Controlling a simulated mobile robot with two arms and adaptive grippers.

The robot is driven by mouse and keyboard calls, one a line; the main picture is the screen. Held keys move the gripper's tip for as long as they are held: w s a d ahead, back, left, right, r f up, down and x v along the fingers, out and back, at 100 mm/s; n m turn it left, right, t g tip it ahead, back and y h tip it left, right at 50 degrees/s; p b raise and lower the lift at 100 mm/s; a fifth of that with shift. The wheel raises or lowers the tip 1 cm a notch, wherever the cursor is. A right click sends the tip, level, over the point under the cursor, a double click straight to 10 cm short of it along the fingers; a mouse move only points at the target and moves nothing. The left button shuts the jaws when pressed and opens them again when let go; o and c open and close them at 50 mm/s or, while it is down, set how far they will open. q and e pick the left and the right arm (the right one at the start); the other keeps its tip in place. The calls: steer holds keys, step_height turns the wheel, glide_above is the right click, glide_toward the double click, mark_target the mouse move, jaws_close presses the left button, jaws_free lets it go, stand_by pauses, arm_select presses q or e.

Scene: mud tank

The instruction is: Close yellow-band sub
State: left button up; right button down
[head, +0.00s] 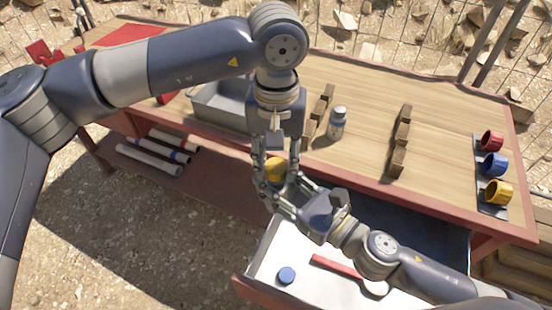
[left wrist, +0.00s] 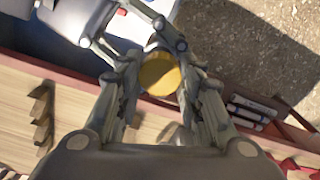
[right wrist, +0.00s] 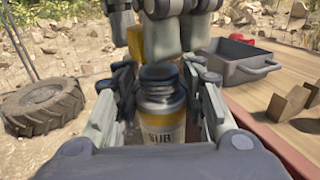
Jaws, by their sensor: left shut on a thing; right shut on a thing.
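The yellow-band sub bottle (right wrist: 160,112) shows in the right wrist view, upright, with "SUB" on its label and an uncapped threaded neck. My right gripper (right wrist: 160,100) is shut around its body. My left gripper (head: 275,178) points down from above and is shut on a yellow cap (left wrist: 158,75). The cap also shows in the head view (head: 275,169). In the right wrist view a yellow part (right wrist: 135,42) shows beside the left fingers, above and behind the neck, apart from it. In the head view the grippers hide the bottle.
An open white drawer (head: 265,250) below holds a blue cap (head: 287,275) and a red-handled tool (head: 335,264). The workbench (head: 440,130) carries a grey tray (head: 215,112), wooden racks (head: 400,140), another bottle (head: 337,122) and red, blue and yellow cups (head: 491,165).

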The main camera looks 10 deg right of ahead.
mark_target(282, 187)
arm_select(q)
steer(key=shift+f, duration=0.75)
steer(key=shift+f, duration=0.5)
steer(key=shift+a+f, duration=0.1)
steer(key=shift+f, duration=0.45)
steer(key=shift+o, duration=0.2)
steer(key=shift+f, duration=0.45)
stand_by(0.7)
steer(key=shift+c, duration=0.6)
steer(key=shift+o, duration=1)
steer(key=shift+f, duration=0.1)
steer(key=shift+o, duration=1.2)
steer(key=shift+f, duration=0.3)
